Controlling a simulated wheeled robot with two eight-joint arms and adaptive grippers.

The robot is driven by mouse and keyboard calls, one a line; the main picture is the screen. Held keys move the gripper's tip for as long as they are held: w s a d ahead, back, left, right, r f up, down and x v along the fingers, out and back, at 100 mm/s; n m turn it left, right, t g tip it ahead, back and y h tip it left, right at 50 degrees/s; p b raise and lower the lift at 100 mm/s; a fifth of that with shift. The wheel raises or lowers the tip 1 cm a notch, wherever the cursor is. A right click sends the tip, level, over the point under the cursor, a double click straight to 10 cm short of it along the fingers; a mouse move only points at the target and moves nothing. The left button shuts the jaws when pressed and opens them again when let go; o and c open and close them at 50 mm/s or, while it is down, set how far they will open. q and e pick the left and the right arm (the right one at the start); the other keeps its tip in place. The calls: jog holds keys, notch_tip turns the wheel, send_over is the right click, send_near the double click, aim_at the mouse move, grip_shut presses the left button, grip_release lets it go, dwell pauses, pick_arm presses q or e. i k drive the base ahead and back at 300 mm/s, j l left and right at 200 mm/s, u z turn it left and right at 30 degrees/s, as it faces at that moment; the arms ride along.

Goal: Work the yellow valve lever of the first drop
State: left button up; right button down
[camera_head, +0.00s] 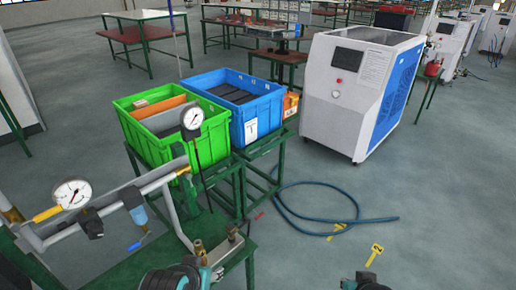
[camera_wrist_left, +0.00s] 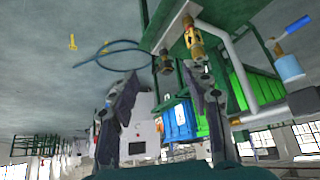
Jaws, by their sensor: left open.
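A yellow lever (camera_head: 47,214) sits on the pipe under the left gauge (camera_head: 72,192). A second yellow lever (camera_head: 182,171) sits below the right gauge (camera_head: 192,117). I cannot tell which belongs to the first drop. My left gripper shows at the bottom of the head view, its fingers hard to make out, below and apart from both levers. In the wrist view the left gripper (camera_wrist_left: 160,78) is open and empty, with brass fittings (camera_wrist_left: 193,42) beyond its fingertips. A dark part of my right arm or gripper shows at the bottom edge, its fingers not clear.
A white machine (camera_head: 345,120) stands to the right.

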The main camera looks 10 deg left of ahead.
aim_at(15, 227)
jog(key=u, duration=1.95)
